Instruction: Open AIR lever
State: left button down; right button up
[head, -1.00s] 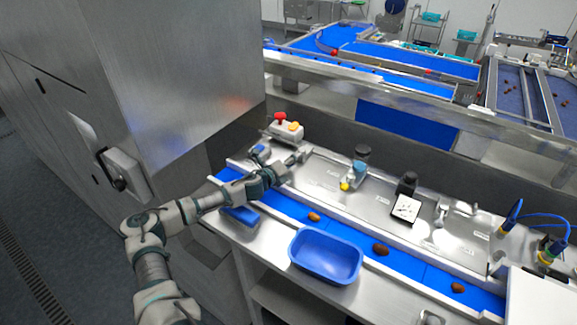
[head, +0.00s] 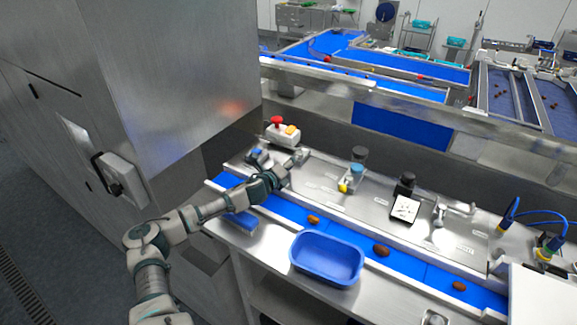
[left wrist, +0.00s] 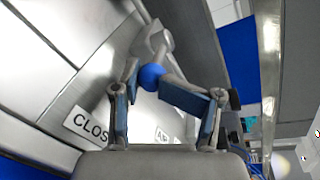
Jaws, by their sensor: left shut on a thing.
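The AIR lever shows in the left wrist view as a grey handle with a blue ball knob (left wrist: 151,76). A white label reading "CLOS" (left wrist: 88,126) lies on the metal panel beside it, and a second label is partly hidden behind the fingers. My left gripper (left wrist: 166,92) has its fingers on both sides of the knob and is shut on it. In the head view my left gripper (head: 286,168) is at the far left part of the steel panel (head: 325,180), where the lever is mostly hidden by it. My right gripper is not in view.
A box with a red button (head: 283,133) stands just behind the gripper. A blue belt (head: 340,232) with several dates runs in front of the panel. A blue tray (head: 327,283) sits before the belt. A tall steel cabinet (head: 190,90) stands close on the left.

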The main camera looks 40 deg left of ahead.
pick_arm(q)
jog(key=shift+d+f, duration=0.2)
jog(key=shift+f, duration=0.5)
jog(key=c, duration=1.2)
grip_release()
jog(key=shift+w+a+f, duration=0.1)
jog(key=shift+w+a, duration=0.05)
jog(key=shift+w, duration=0.2)
jog(key=shift+a, duration=0.1)
jog(key=shift+s, duration=0.15)
